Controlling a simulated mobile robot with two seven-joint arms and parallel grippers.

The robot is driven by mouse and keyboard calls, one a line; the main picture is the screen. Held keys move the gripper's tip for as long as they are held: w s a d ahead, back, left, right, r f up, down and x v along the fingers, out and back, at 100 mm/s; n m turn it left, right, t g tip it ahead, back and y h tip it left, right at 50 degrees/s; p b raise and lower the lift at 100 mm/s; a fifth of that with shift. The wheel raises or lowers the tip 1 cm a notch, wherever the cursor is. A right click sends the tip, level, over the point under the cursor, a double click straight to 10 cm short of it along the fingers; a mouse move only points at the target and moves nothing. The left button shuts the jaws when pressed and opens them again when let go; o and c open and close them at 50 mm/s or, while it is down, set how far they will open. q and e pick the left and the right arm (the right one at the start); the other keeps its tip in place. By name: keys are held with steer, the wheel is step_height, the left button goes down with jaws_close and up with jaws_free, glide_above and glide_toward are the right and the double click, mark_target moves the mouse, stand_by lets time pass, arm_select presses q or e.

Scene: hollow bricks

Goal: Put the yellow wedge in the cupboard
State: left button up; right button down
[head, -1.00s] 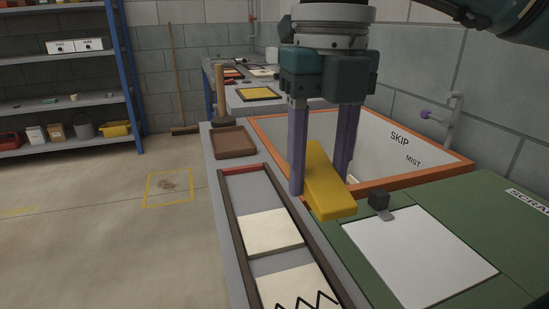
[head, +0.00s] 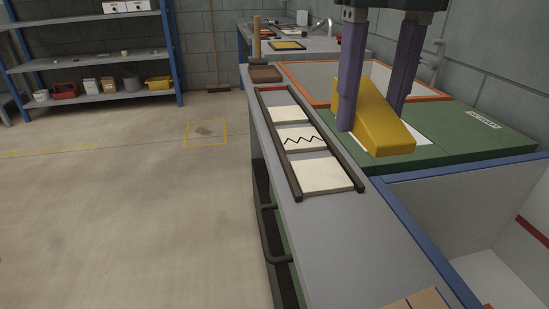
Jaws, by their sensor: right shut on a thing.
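The yellow wedge (head: 376,122) is between the two purple fingers of my right gripper (head: 371,118). The gripper is shut on it and points down, and the wedge's sloped face shows. The wedge appears over the green panel and its white sheet (head: 424,133); I cannot tell how high above them it is. On the front of the grey bench is a dark bar handle (head: 269,236) beside a dark upright edge. This may be the cupboard, but its inside does not show. My left gripper is not in view.
A dark-railed rack (head: 309,127) with pale tiles lies on the bench (head: 345,237). A blue-rimmed bin (head: 428,250) is at the lower right, and an orange-rimmed bin (head: 318,97) lies behind. Blue-posted shelves (head: 172,50) stand at the back left.

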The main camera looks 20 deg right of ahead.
steer(key=b, duration=0.3)
glide_above(341, 239)
step_height(341, 239, down, 12)
steer(key=shift+r, duration=0.2)
steer(key=shift+f+b, duration=0.35)
steer(key=shift+f, duration=2.3)
steer(key=shift+f, duration=0.15)
steer(key=shift+c, duration=1.7)
jaws_free()
